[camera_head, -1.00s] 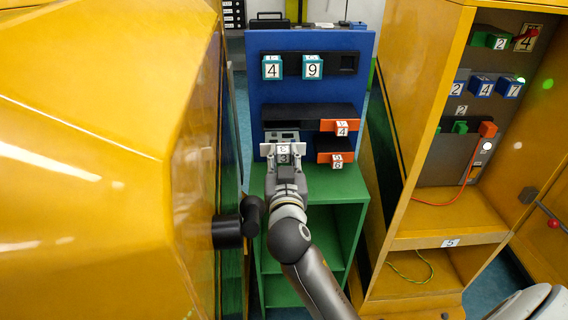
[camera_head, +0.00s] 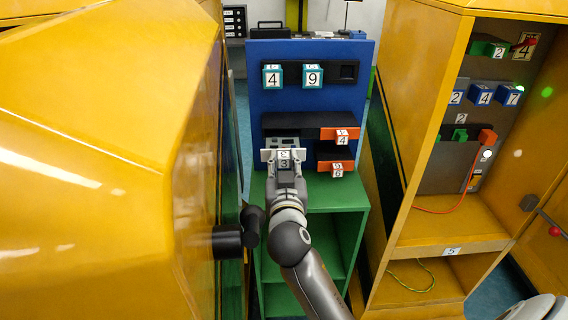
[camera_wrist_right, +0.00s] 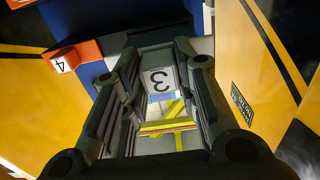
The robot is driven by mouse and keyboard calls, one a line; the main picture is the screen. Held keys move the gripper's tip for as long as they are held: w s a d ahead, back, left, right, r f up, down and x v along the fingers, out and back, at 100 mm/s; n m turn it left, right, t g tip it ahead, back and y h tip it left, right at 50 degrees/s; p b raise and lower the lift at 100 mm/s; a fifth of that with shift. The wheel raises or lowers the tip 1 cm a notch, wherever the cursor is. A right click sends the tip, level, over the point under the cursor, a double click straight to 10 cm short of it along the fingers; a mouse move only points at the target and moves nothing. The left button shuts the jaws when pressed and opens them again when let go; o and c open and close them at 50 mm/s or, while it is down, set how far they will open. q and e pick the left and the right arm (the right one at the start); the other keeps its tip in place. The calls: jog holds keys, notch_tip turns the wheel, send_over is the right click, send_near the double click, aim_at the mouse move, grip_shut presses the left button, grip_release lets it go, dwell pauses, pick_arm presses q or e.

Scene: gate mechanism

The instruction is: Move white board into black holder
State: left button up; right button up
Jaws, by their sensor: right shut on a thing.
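My right gripper (camera_head: 285,163) is in front of the blue panel (camera_head: 358,100), at its lower left. It is shut on a white block marked 3 (camera_head: 284,153), which also shows between the fingers in the right wrist view (camera_wrist_right: 160,80). A pale board-like part (camera_head: 266,155) shows at the gripper's left side; its far parts are hidden. Black holders are mounted on the panel: an upper one (camera_head: 330,72), a middle one (camera_head: 290,121) just above the gripper, and a lower one (camera_head: 325,150) to its right. I cannot tell whether the block touches a holder. My left gripper is not in view.
Orange blocks (camera_head: 340,134) sit at the right of the middle and lower holders. Teal blocks marked 4 and 9 (camera_head: 312,76) are in the upper one. A green shelf (camera_head: 345,197) stands below. Yellow cabinets flank it, left (camera_head: 100,120) and right (camera_head: 420,130).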

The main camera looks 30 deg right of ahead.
aim_at(283, 139)
dwell(0.8)
jog(key=shift+x, duration=1.1)
jog(key=shift+w+d, duration=0.1)
jog(key=shift+w, duration=0.05)
jog(key=shift+b+x, duration=0.35)
jog(key=shift+x, duration=2.5)
jog(key=shift+w+d, duration=0.25)
jog(key=shift+w, duration=0.25)
jog(key=shift+r, duration=0.2)
jog(key=o, duration=1.1)
jog(key=shift+w+d+f, duration=0.1)
jog(key=shift+w+f, duration=0.05)
jog(key=shift+o, duration=0.2)
jog(key=shift+f, duration=0.1)
